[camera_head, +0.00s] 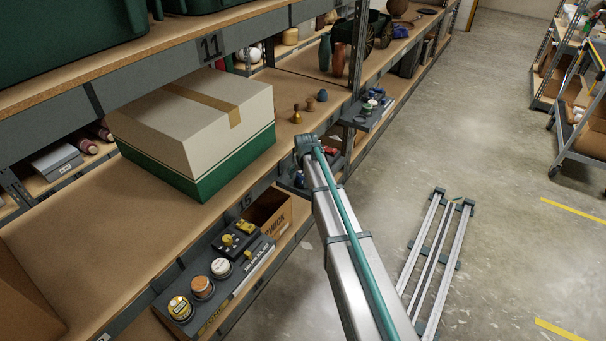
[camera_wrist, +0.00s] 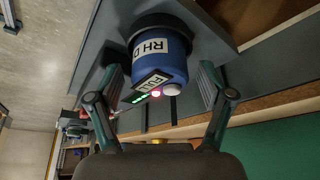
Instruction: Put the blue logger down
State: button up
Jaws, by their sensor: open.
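The blue logger (camera_wrist: 162,55) is a blue cylinder with white label patches, a small lit display and a black end, in the middle of the wrist view. Its black end is against a grey surface (camera_wrist: 215,25), which looks like the small grey tray on the shelf front. My gripper (camera_wrist: 160,85) is open, one finger on each side of the logger. A gap shows at the right finger; contact at the left finger is hard to tell. In the head view my gripper (camera_head: 321,163) is at the shelf edge, mostly hidden by my arm.
A cream and green box (camera_head: 195,120) stands on the shelf left of my gripper. Small figures (camera_head: 308,104) stand behind it. A lower grey tray (camera_head: 215,270) holds tins and yellow-knobbed items. Another tray (camera_head: 368,108) sits farther along.

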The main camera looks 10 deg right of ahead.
jog(key=shift+s+r, duration=0.1)
jog(key=shift+r, duration=0.45)
jog(key=v, duration=1.2)
jog(key=s+f+g, duration=0.3)
jog(key=s+f, duration=0.9)
jog(key=f, duration=0.3)
jog(key=s+f+g, duration=0.2)
jog(key=s+f, duration=1)
jog(key=f, duration=0.2)
jog(key=s+f+g, duration=0.2)
jog(key=s+f, duration=0.2)
jog(key=s, duration=0.8)
jog(key=s+f+g, duration=0.2)
jog(key=s+f, duration=0.2)
jog(key=s, duration=0.8)
jog(key=s+f+g, duration=0.2)
jog(key=s+f, duration=0.2)
jog(key=s, duration=0.8)
jog(key=shift+s+f+n+b, duration=0.15)
jog(key=shift+s+n+b, duration=0.15)
jog(key=shift+s+b, duration=0.05)
jog(key=shift+d, duration=0.1)
